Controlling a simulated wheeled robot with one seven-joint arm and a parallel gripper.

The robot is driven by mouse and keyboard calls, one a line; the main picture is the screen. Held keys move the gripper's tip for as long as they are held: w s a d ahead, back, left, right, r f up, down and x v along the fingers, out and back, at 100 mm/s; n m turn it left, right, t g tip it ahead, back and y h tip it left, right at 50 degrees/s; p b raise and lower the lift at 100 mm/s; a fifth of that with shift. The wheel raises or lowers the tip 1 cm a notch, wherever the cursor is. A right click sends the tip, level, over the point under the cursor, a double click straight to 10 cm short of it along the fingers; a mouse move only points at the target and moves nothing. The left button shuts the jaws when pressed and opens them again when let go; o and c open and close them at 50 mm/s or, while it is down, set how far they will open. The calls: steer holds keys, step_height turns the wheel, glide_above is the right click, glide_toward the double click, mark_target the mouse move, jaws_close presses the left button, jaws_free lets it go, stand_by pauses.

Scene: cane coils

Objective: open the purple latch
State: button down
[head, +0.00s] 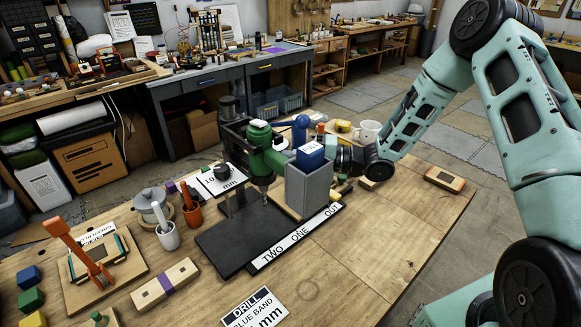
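No part is plainly a purple latch. A pale wooden block (180,271) lies on the near left of the workbench with a purple band (163,284) around its middle; I cannot tell whether this is the latch. A small purple piece (171,187) also shows behind the grey cup, too small to make out. My arm reaches in from the right, and its dark end, my gripper (345,160), is beside the grey box with the blue top, far right of the banded block. Its fingertips are hidden behind that box, so its opening does not show.
The green drill press (262,150) and grey box (308,188) stand mid-bench, between my gripper and the banded block. An orange lever on a wooden base (130,262) stands left. A white mug (367,132) is behind my wrist. The bench's right front is clear.

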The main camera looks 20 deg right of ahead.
steer(key=w+d+n+g+b, duration=0.1)
steer(key=g+b, duration=0.1)
steer(key=b, duration=0.2)
steer(key=w+d+n+g+y+b, duration=0.1)
steer(key=w+n+g+b, duration=0.1)
steer(key=b, duration=0.3)
steer(key=w+d+n+g+b, duration=0.1)
steer(key=n+g+b, duration=0.1)
steer(key=b, duration=0.3)
steer(key=shift+w+g+y, duration=0.3)
steer(key=shift+g+y, duration=0.1)
steer(key=shift+g, duration=0.5)
steer(key=shift+w, duration=0.1)
